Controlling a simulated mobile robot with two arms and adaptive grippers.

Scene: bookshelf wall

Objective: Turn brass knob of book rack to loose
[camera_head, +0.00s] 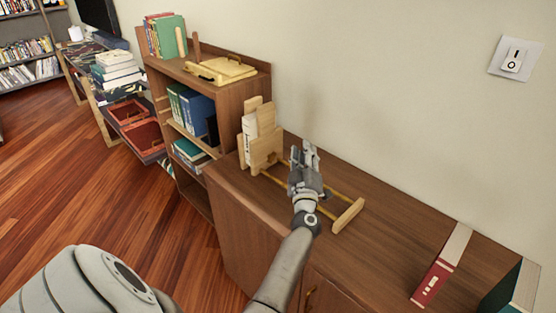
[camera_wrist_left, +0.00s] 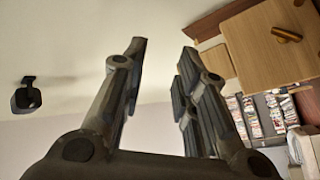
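The light wooden book rack (camera_head: 348,215) lies on the cabinet top, with upright panels at its left end, brass rods and an end bar at its right end. A white book (camera_head: 249,138) stands between the panels. My left gripper (camera_head: 303,152) is above the rack's rods, just right of the panels. In the left wrist view its fingers (camera_wrist_left: 163,52) are apart with nothing between them. A brass-coloured knob (camera_wrist_left: 286,35) shows there on a wooden panel, right of the fingers and apart from them. In the head view I cannot make out the knob. My right gripper is not in view.
A bookshelf (camera_head: 228,100) rises left of the rack. The wall with a switch (camera_head: 514,59) is behind. The cabinet top between rack and red book is clear.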

